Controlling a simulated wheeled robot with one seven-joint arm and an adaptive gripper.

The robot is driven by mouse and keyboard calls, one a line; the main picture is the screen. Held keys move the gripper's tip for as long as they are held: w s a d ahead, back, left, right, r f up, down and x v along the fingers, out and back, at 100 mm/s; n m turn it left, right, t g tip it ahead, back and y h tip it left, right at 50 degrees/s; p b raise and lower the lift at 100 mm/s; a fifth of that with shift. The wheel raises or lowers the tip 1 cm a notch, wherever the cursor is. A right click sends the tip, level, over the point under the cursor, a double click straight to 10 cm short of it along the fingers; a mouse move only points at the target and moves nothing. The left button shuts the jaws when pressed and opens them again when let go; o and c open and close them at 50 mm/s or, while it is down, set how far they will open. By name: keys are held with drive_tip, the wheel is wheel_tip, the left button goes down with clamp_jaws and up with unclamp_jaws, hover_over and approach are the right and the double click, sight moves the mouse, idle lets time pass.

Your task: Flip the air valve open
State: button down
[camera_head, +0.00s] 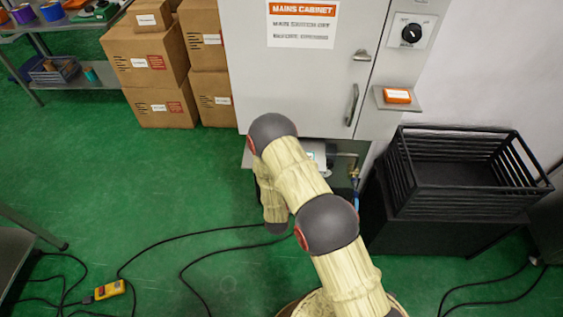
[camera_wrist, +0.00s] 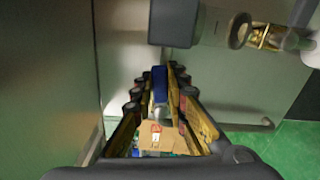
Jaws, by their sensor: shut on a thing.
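My gripper (camera_wrist: 160,92) shows in the wrist view, its two jointed fingers closed in around a narrow blue lever (camera_wrist: 160,77). The lever looks like the handle of the air valve, and it stands upright between the fingertips. A brass fitting (camera_wrist: 264,37) with a grey cylinder beside it is at the upper right of that view. In the head view, my arm hides the gripper and the lever. A small brass fitting (camera_head: 353,173) shows just right of my arm, below the mains cabinet.
The grey mains cabinet (camera_head: 300,85) stands behind my arm. A black crate (camera_head: 455,205) is on the right. Cardboard boxes (camera_head: 145,70) are stacked at the back left. Black cables and a yellow device (camera_head: 110,289) lie on the open green floor.

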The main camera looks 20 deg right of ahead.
drive_tip(key=shift+f, duration=0.1)
drive_tip(key=shift+f+m, duration=0.3)
drive_tip(key=shift+m, duration=0.7)
drive_tip(key=c, duration=1.9)
unclamp_jaws()
drive_tip(key=shift+o, duration=0.7)
drive_tip(key=v, duration=1.2)
